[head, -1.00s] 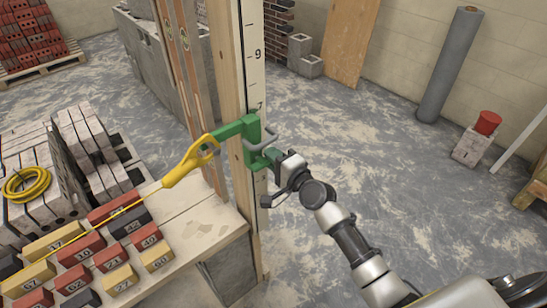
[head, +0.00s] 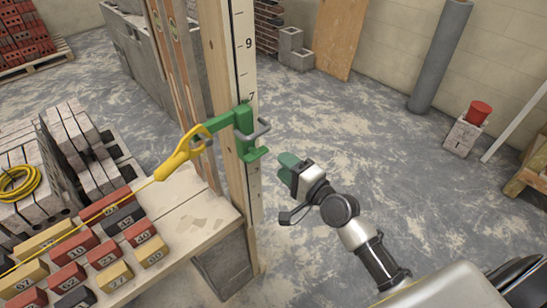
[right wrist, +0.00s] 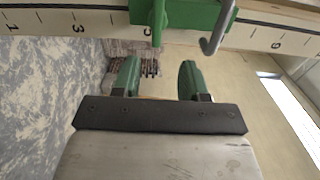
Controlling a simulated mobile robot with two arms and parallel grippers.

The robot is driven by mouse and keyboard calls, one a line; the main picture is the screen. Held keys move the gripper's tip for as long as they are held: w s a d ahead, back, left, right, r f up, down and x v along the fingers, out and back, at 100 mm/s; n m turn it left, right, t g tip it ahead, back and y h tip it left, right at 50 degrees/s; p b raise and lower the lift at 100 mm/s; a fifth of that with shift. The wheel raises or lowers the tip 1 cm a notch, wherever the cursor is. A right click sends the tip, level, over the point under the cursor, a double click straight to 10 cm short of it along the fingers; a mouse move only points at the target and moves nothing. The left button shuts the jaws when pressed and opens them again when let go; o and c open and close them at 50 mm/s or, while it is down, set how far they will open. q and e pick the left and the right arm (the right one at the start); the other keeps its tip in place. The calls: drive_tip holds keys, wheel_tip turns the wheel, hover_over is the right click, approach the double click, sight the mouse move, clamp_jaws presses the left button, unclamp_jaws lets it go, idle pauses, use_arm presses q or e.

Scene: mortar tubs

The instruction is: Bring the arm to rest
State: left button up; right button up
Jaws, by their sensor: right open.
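My right gripper (head: 287,170) is open and empty in the head view, a short way right of the wooden story pole. In the right wrist view its two green fingers (right wrist: 155,82) stand apart with nothing between them. A green clamp (head: 243,132) with a grey handle sits on the marked pole (head: 245,60), and a yellow line holder (head: 185,153) hangs from it with a yellow line running down left. The clamp also shows at the top of the right wrist view (right wrist: 180,14), beyond the fingers and apart from them. My left gripper is not in view.
A plank table (head: 205,235) with numbered red, yellow and dark blocks is at lower left. Grey bricks (head: 75,140) and a coiled yellow hose (head: 18,184) lie behind it. A grey roll (head: 440,60) leans on the wall.

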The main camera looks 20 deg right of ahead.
drive_tip(key=shift+v, duration=1)
drive_tip(key=s+d+f+n+g+h, duration=0.1)
drive_tip(key=s+f+n+g, duration=0.2)
drive_tip(key=f, duration=0.9)
drive_tip(key=s+f+n+g+h, duration=0.2)
drive_tip(key=s+f, duration=0.3)
drive_tip(key=f, duration=0.6)
drive_tip(key=s+d+f+n+g+h, duration=0.1)
drive_tip(key=s+f+n+g, duration=0.2)
drive_tip(key=f, duration=0.9)
drive_tip(key=s+f+n+g, duration=0.2)
drive_tip(key=s+f, duration=0.3)
drive_tip(key=s, duration=0.5)
drive_tip(key=s+a+f+n+g+h, duration=0.1)
drive_tip(key=s+f+n+g, duration=0.2)
drive_tip(key=s+f, duration=0.3)
drive_tip(key=s+f+n+g+h, duration=0.1)
drive_tip(key=s+f+n+g, duration=0.2)
drive_tip(key=s, duration=1.2)
wheel_tip(320, 180, down, 3)
drive_tip(key=shift+a+f+n, duration=0.1)
drive_tip(key=shift+a+n, duration=0.2)
drive_tip(key=shift+n, duration=0.1)
drive_tip(key=shift+w, duration=0.1)
